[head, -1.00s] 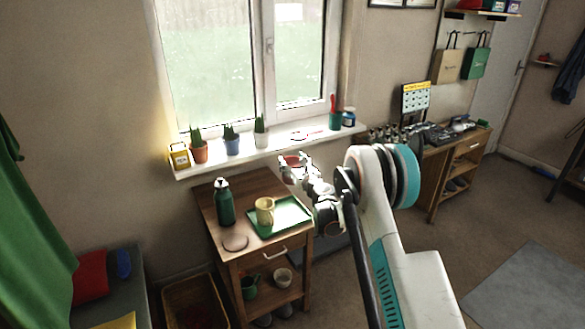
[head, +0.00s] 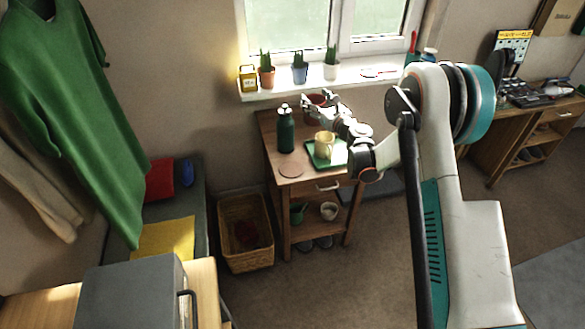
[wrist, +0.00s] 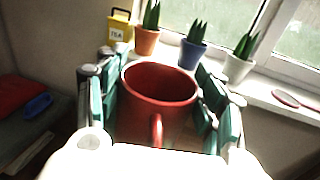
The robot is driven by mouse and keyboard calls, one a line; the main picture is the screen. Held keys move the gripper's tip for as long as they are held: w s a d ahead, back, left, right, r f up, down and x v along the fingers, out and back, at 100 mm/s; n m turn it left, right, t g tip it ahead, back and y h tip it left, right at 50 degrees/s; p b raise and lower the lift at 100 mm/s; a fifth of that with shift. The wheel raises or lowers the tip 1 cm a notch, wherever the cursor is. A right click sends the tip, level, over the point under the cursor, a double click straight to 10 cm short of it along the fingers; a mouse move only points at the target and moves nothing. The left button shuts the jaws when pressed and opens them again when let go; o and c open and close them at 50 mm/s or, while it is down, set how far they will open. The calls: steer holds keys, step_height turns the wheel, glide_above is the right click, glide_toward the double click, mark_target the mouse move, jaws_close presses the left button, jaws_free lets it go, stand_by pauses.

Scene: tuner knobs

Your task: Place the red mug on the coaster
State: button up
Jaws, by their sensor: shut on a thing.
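The red mug (wrist: 158,92) is between the fingers of my gripper (wrist: 158,68) in the wrist view, upright, with its open rim up and its handle toward the camera. My gripper is shut on it. In the head view the red mug (head: 316,99) shows partly behind my gripper (head: 318,107), over the back part of the small wooden table (head: 270,125). A round pinkish coaster (head: 291,170) lies bare at the table's front left, apart from the mug. The mug's underside is hidden.
A green bottle (head: 286,132) stands behind the coaster. A green tray (head: 338,160) with a yellow mug (head: 324,146) is to the coaster's right. Potted plants (head: 300,72) and a yellow tin (head: 248,78) line the windowsill (head: 350,81). A wicker basket (head: 246,235) stands left of the table.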

steer(key=s+a+n+g+y, duration=0.2)
steer(key=s+a, duration=0.3)
steer(key=a, duration=0.3)
steer(key=shift+y, duration=0.3)
steer(key=f+b, duration=0.3)
steer(key=f, duration=0.7)
steer(key=f+b, duration=0.4)
steer(key=f, duration=0.6)
steer(key=shift+s, duration=0.2)
steer(key=shift+r, duration=0.15)
steer(key=o, duration=1.8)
